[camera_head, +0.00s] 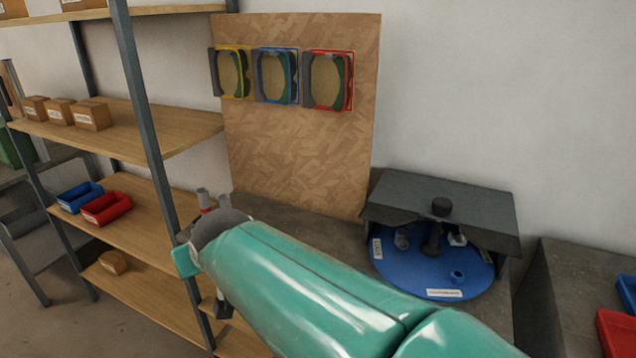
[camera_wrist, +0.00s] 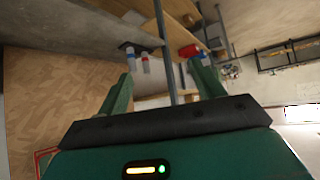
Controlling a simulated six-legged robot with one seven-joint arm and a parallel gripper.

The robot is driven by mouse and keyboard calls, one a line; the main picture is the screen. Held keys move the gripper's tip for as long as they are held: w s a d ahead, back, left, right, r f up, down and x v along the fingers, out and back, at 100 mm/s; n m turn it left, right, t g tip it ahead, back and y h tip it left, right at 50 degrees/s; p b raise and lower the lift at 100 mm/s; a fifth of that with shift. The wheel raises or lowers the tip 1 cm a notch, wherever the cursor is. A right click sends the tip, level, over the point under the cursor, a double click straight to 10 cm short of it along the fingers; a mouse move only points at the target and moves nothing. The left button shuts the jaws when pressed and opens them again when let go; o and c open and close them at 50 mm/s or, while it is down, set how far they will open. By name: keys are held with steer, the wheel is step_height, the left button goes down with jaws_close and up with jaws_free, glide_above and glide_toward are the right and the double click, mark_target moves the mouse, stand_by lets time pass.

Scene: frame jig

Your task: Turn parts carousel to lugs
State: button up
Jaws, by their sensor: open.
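The parts carousel is a round blue disc (camera_head: 410,280) under a dark grey hood (camera_head: 450,195) on the bench at right in the head view. A white label (camera_head: 445,293) sits at its front rim, another at its left. A small blue round part (camera_head: 457,276) and grey metal parts (camera_head: 402,238) stand on the disc. A black knob (camera_head: 440,206) shows at the hood's front. My gripper (camera_wrist: 163,78) is open and empty in the wrist view, its two green fingers apart. It is well left of the carousel; my arm hides most of it in the head view.
A board (camera_head: 290,150) with yellow, blue and red frames (camera_head: 328,80) stands against the wall. Shelving (camera_head: 155,130) with boxes and bins is at left, close to my gripper. Banded cylinders (camera_wrist: 145,62) stand near it. Blue and red bins (camera_head: 615,330) lie at far right.

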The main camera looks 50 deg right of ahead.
mark_target(437, 209)
steer(key=w+d+f+m+t, duration=0.1)
steer(key=w+d+f+m, duration=0.2)
steer(key=d+f+m, duration=0.3)
steer(key=s+d+f+m+g+h, duration=0.1)
steer(key=s+d+m+h, duration=0.2)
steer(key=d, duration=0.6)
steer(key=s+d+f+m+g+h, duration=0.1)
steer(key=s+d+h, duration=0.1)
steer(key=d+h, duration=0.5)
steer(key=s+d+r+m+g+h, duration=0.15)
steer(key=s+d+m+g, duration=0.25)
steer(key=s+d+g, duration=0.5)
steer(key=s+d+m+g+h, duration=0.3)
steer(key=s+d, duration=0.4)
steer(key=s, duration=0.6)
steer(key=x, duration=1.3)
steer(key=shift+d, duration=0.15)
steer(key=c, duration=1.4)
